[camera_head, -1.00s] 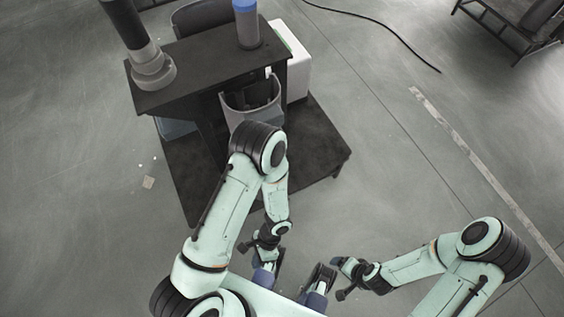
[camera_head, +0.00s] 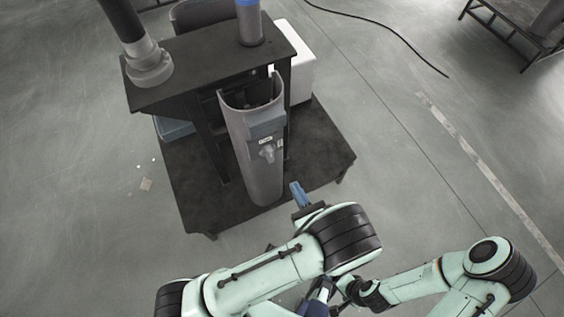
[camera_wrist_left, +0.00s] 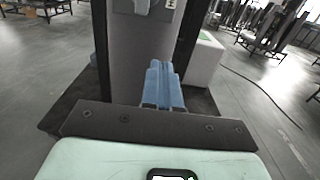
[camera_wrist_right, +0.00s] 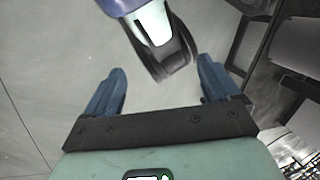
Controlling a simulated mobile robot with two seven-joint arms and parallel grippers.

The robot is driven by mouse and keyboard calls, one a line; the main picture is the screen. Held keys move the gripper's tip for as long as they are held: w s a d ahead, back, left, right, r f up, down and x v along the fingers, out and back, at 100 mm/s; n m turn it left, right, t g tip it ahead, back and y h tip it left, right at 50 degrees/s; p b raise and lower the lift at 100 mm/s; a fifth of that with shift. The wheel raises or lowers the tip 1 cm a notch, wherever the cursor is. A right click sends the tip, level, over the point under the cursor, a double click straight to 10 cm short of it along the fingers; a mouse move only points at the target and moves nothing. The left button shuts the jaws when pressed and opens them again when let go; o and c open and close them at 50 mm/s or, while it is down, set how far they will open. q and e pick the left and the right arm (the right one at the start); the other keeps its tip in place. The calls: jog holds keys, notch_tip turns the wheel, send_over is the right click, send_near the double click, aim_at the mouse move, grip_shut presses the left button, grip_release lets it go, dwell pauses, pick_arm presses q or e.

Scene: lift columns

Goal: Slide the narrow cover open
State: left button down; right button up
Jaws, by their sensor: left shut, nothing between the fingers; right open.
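The narrow cover (camera_head: 262,165) is a tall grey curved panel on the front of the dark column stand, with a blue-grey block, a small label and a light handle or knob on its upper face. It also shows in the left wrist view (camera_wrist_left: 135,60). My left gripper (camera_head: 297,190) is shut and empty, its blue fingers just in front of the cover's lower right; the left wrist view shows the fingers together (camera_wrist_left: 161,75) before the panel. I cannot tell whether they touch it. My right gripper (camera_wrist_right: 160,85) is open and empty, away from the cover.
The stand's dark top (camera_head: 200,65) carries a pipe (camera_head: 148,62) and a blue-banded cylinder (camera_head: 250,25). A dark base plate (camera_head: 320,150) spreads around the column. A white box (camera_head: 300,60) stands behind right.

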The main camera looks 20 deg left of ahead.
aim_at(278, 155)
pick_arm(q)
jog(key=x, duration=1)
jog(key=shift+s+b, duration=0.1)
jog(key=shift+b, duration=0.3)
pick_arm(e)
jog(key=shift+w+d+f, duration=0.3)
jog(key=shift+w+f, duration=0.3)
jog(key=shift+w, duration=0.1)
jog(key=shift+r, duration=0.1)
pick_arm(q)
jog(key=shift+w+a+r+p, duration=0.1)
jog(key=shift+w+a+p, duration=0.25)
jog(key=shift+a+p, duration=0.1)
pick_arm(e)
jog(key=shift+s+a+r, duration=0.3)
jog(key=shift+s+r, duration=0.1)
jog(key=shift+s, duration=0.2)
pick_arm(q)
jog(key=shift+d, duration=0.1)
